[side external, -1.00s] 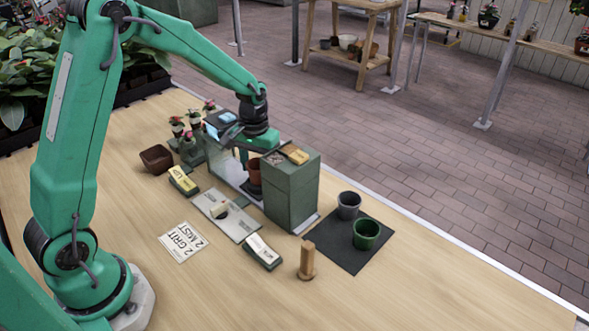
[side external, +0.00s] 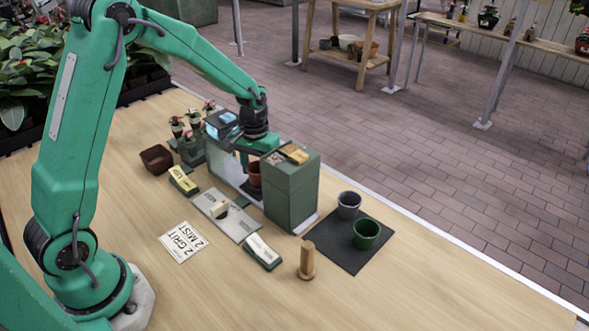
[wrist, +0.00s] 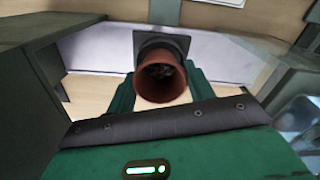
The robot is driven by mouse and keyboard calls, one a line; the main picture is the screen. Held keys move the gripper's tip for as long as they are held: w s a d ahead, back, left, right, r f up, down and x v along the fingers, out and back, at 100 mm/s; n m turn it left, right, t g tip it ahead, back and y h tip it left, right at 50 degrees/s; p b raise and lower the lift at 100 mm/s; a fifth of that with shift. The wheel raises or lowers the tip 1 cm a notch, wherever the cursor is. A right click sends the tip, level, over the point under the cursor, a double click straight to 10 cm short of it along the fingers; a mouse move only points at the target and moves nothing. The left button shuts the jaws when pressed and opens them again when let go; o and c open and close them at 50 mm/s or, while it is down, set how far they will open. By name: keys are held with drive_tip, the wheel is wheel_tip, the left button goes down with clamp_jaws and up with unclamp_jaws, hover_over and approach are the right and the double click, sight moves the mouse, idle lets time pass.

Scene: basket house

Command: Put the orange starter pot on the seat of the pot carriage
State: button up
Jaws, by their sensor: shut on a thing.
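The orange starter pot (side external: 254,173) stands in the gap between the machine's screen housing and its green-grey block. The wrist view shows the pot (wrist: 160,84) from above, its round mouth dark inside, with a green finger at each side. My gripper (wrist: 160,92) is shut on it; in the side view my gripper (side external: 257,160) reaches down into the gap and its fingertips are mostly hidden. A dark square seat (wrist: 172,42) of the pot carriage shows just beyond the pot. The pot is over or on this seat; contact cannot be told.
The green-grey block (side external: 291,190) is close to the right of my gripper, and the screen housing (side external: 221,124) close to the left. A dark mat (side external: 340,252) holds a grey pot (side external: 348,204) and a green pot (side external: 366,234). A wooden tamper (side external: 307,262) stands in front.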

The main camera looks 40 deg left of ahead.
drive_tip(key=shift+f, duration=0.2)
idle(0.5)
drive_tip(key=o, duration=1.1)
drive_tip(key=shift+c, duration=0.2)
drive_tip(key=shift+o, duration=0.4)
drive_tip(key=o, duration=0.4)
drive_tip(key=shift+r, duration=0.1)
drive_tip(key=shift+r, duration=2.4)
drive_tip(key=shift+r, duration=0.2)
